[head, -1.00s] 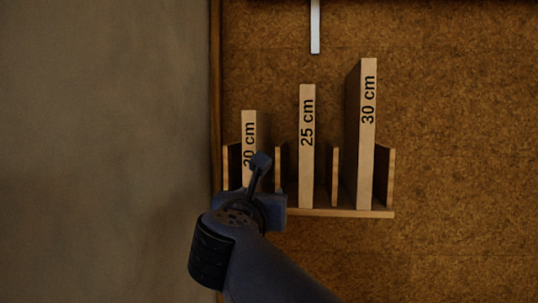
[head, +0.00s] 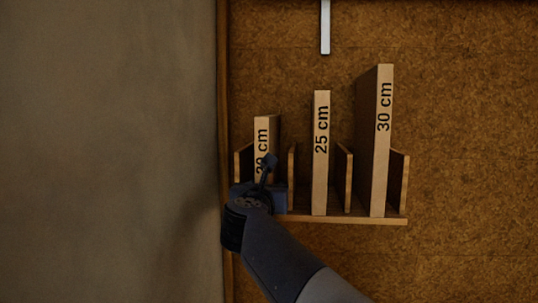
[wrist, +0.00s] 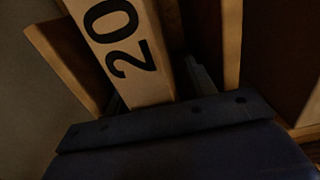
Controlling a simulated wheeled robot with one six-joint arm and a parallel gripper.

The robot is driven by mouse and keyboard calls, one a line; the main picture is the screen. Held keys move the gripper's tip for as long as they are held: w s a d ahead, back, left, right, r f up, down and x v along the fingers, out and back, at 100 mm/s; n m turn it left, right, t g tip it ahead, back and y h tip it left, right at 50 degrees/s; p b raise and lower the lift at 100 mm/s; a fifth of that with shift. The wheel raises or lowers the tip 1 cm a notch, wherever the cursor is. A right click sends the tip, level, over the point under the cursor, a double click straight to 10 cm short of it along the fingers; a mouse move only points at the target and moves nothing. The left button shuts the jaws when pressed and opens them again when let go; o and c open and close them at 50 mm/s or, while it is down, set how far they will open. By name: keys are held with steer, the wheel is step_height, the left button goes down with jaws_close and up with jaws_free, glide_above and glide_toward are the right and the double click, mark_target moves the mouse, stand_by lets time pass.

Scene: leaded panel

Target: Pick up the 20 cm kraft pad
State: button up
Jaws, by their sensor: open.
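The 20 cm kraft pad (head: 261,130) stands upright in the left slot of a wooden rack (head: 350,217). Its label is partly covered by my gripper in the head view. My gripper (head: 268,168) is in front of the pad's lower part, and it is open. In the wrist view the pad (wrist: 120,45) rises just beyond the dark gripper body (wrist: 170,130), with "20" readable. One grey finger shows to the right of the pad; the other finger is hard to make out. I cannot tell whether either finger touches the pad.
The 25 cm pad (head: 321,160) and the 30 cm pad (head: 383,150) stand in the slots to the right. Wooden dividers (head: 292,175) separate the slots. A grey wall (head: 110,150) lies close on the left. A pale bar (head: 325,28) is above on the cork board.

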steer(key=shift+c, duration=0.4)
jaws_close()
steer(key=shift+r, duration=0.1)
